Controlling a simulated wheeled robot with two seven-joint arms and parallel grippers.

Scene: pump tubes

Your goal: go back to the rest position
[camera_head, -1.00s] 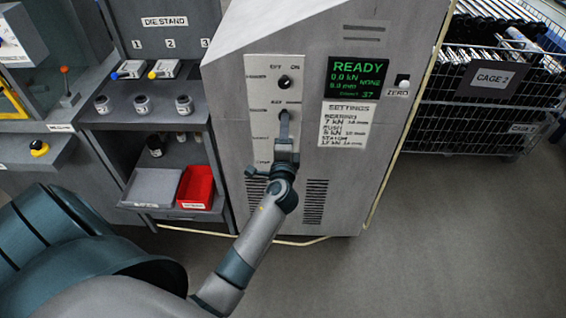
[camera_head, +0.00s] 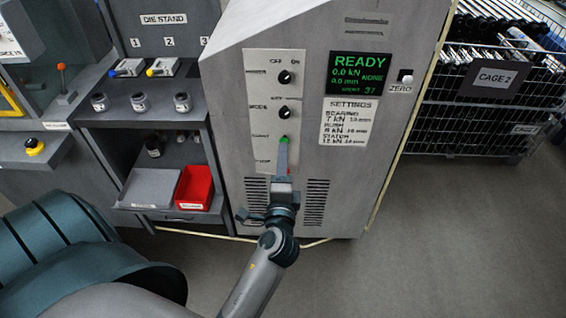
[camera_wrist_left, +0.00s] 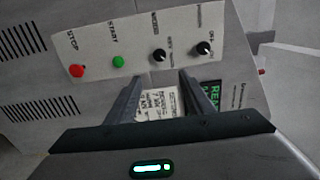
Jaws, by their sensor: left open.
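My left gripper (camera_head: 282,152) is in front of the lower part of the cabinet's control panel (camera_head: 262,100), its fingers pointing up just below the green start button (camera_head: 284,139). In the left wrist view the gripper (camera_wrist_left: 172,82) is open, with nothing between its fingers. That view shows the green button (camera_wrist_left: 118,62), a red stop button (camera_wrist_left: 77,71) and two black knobs (camera_wrist_left: 159,55). My right gripper is in neither view.
The grey cabinet (camera_head: 225,120) has a green-lettered READY screen (camera_head: 360,75) and a settings label. The die stand (camera_head: 165,60) is at left, with a red bin (camera_head: 195,186) below. A wire cage (camera_head: 485,115) stands at right. The floor at lower right is clear.

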